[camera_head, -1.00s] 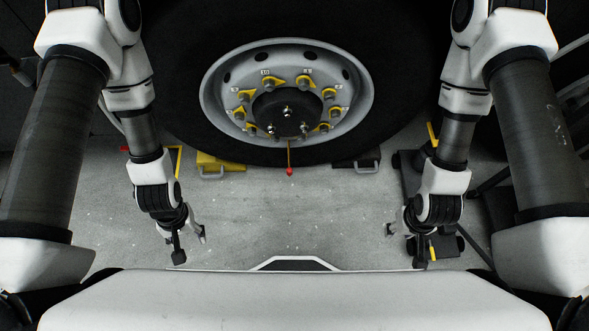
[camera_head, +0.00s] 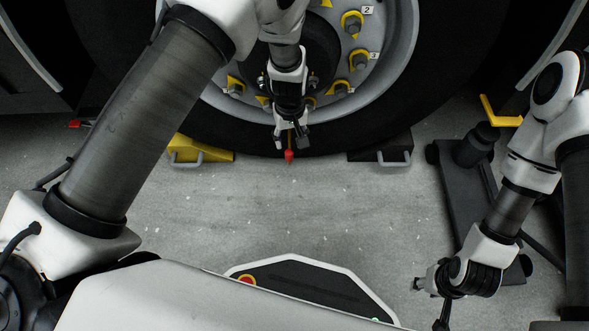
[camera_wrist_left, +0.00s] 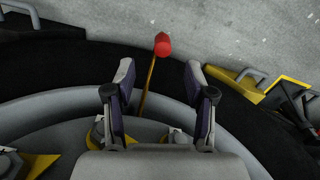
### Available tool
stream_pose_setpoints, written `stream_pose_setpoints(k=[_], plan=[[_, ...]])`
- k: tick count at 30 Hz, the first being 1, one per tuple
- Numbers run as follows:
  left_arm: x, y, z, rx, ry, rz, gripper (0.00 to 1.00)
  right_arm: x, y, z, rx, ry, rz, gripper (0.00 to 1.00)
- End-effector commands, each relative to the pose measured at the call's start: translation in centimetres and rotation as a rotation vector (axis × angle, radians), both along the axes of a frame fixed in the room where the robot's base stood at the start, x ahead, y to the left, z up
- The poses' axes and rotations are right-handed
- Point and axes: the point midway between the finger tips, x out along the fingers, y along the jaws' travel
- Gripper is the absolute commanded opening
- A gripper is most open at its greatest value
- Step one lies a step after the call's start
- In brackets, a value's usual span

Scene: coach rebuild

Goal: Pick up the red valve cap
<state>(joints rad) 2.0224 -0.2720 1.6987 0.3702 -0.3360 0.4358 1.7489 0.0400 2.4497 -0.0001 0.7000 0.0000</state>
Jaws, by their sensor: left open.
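The red valve cap (camera_head: 290,157) sits on the end of a thin brass-coloured stem at the lower edge of the big wheel. My left gripper (camera_head: 290,141) is open and points at the cap from the wheel side. In the left wrist view the cap (camera_wrist_left: 163,45) lies just beyond the fingertips of the left gripper (camera_wrist_left: 160,76), with the stem (camera_wrist_left: 149,85) running back between the two fingers. No finger visibly touches the cap. My right gripper (camera_head: 430,302) is open and empty over the floor at the lower right.
The black tyre (camera_head: 130,110) and grey rim (camera_head: 402,60) with yellow-marked wheel nuts surround the left gripper. A yellow chock (camera_head: 205,150) and a black chock (camera_head: 375,153) stand beside the tyre. A dark jack-like stand (camera_head: 455,190) is at right. The floor between is clear.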

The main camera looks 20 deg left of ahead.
Motion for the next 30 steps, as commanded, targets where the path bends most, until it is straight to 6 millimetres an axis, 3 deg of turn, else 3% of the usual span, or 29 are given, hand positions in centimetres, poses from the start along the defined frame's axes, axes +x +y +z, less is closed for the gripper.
stream_pose_setpoints(k=[1,11,17,24,25,29,30], plan=[[0.2,0.0,-0.8,0.001,-0.005,-0.001,0.55,0.0,0.0,-1.0,0.0,-0.001,0.0,0.4],[0.3,0.3,-4.5,0.0,-0.006,0.0,0.55,0.0,0.0,-3.2,0.0,-0.001,0.0,0.4],[0.4,0.7,-8.1,0.0,-0.004,-0.001,0.55,0.0,0.0,-6.0,0.0,0.0,0.0,0.4],[0.4,0.7,-8.2,0.001,-0.007,-0.001,0.55,0.0,0.0,-5.8,0.0,-0.001,0.0,0.4],[0.4,0.7,-8.2,0.001,-0.007,-0.001,0.51,0.0,0.0,-5.8,0.0,-0.001,0.0,0.4],[0.4,0.7,-8.2,0.0,-0.006,-0.001,0.07,0.0,0.0,-5.8,0.0,-0.001,0.0,0.4],[0.4,0.7,-8.2,0.0,-0.006,-0.001,0.07,0.0,0.0,-5.8,0.0,-0.001,0.0,0.4]])
